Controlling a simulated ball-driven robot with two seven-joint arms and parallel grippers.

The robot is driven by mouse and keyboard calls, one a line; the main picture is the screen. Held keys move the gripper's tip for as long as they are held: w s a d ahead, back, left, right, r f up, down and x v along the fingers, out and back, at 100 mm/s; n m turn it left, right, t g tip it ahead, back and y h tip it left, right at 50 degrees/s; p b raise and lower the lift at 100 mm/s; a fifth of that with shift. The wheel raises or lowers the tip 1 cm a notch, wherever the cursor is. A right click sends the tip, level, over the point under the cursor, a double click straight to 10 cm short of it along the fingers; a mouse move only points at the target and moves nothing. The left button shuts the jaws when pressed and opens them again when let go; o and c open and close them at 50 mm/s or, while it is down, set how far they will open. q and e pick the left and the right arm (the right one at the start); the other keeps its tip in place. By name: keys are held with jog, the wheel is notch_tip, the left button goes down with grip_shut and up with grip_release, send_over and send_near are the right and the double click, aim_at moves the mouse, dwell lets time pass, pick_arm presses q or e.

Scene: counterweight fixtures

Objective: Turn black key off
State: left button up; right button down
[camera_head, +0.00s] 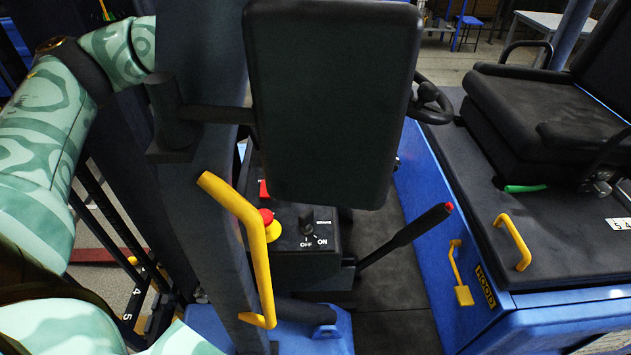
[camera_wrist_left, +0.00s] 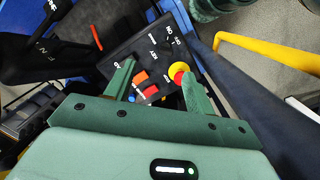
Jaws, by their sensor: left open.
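The black key (camera_head: 307,222) stands up from a dark control panel (camera_head: 290,262) in the head view, behind the words OFF and ON. I cannot tell which word it is turned to. In the left wrist view the same panel (camera_wrist_left: 128,46) lies beyond my left gripper (camera_wrist_left: 157,70), but I cannot make out the key clearly there. My left gripper is open, with its fingers apart over the panel, near the orange-red switches and the red and yellow button. Nothing is held between them. My left gripper is hidden in the head view, and my right gripper is in neither view.
A red and yellow button (camera_head: 270,226) sits left of the key. A yellow handle (camera_head: 252,240) on a dark post stands close by. A black backrest (camera_head: 333,100) hangs above the panel. A red-tipped lever (camera_head: 410,235) rises to the right.

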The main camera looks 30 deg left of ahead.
aim_at(306, 212)
pick_arm(q)
jog(key=shift+y, duration=0.5)
jog(key=f, duration=0.5)
jog(key=a+f, duration=0.1)
jog(key=f, duration=1)
jog(key=shift+s+a+f, duration=0.15)
jog(key=shift+s, duration=0.25)
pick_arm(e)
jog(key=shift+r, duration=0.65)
pick_arm(q)
jog(key=c, duration=1)
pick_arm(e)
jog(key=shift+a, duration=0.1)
